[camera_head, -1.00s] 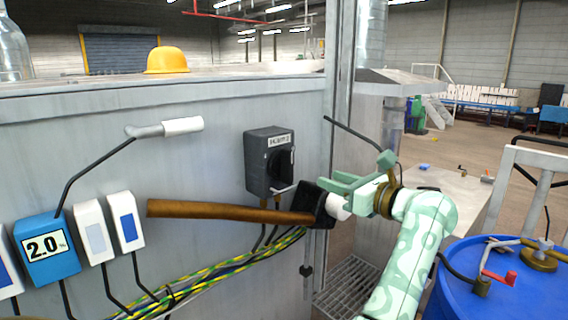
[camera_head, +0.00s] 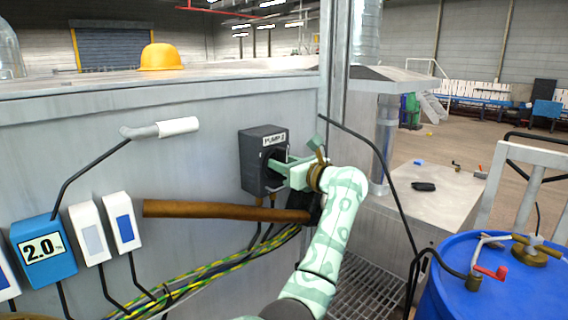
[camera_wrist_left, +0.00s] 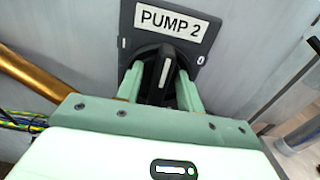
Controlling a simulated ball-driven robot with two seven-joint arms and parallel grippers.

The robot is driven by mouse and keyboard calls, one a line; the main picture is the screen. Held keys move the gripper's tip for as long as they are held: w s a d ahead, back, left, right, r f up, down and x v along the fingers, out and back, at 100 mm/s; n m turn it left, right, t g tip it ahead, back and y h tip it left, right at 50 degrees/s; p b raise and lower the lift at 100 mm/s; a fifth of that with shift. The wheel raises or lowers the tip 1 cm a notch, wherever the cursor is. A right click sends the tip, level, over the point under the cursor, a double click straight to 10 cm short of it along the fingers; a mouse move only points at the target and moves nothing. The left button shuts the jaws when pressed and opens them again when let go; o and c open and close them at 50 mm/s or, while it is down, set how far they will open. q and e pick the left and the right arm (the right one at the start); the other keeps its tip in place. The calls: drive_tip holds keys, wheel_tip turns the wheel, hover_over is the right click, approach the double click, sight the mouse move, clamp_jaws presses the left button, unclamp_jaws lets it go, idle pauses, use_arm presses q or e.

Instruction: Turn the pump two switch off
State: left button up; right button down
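The pump two switch is a dark grey box (camera_head: 252,165) on the metal wall, labelled PUMP 2. Its black rotary knob (camera_wrist_left: 164,72) shows in the left wrist view below the label, with a white line on its ridge running nearly toward the label. My left gripper (camera_head: 281,164) is at the front of the box, its pale green fingers reaching to the knob. In the left wrist view the fingers (camera_wrist_left: 160,84) are spread on either side of the ridge, with gaps visible. In the head view the fingers partly hide the knob. My right gripper is not seen.
A brown bar (camera_head: 220,209) with a dark end runs across just below the switch, close under my arm. Yellow-green cables (camera_head: 215,272) hang below. A blue barrel (camera_head: 500,285) stands right.

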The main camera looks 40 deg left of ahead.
use_arm(q)
drive_tip(key=c, duration=0.7)
clamp_jaws()
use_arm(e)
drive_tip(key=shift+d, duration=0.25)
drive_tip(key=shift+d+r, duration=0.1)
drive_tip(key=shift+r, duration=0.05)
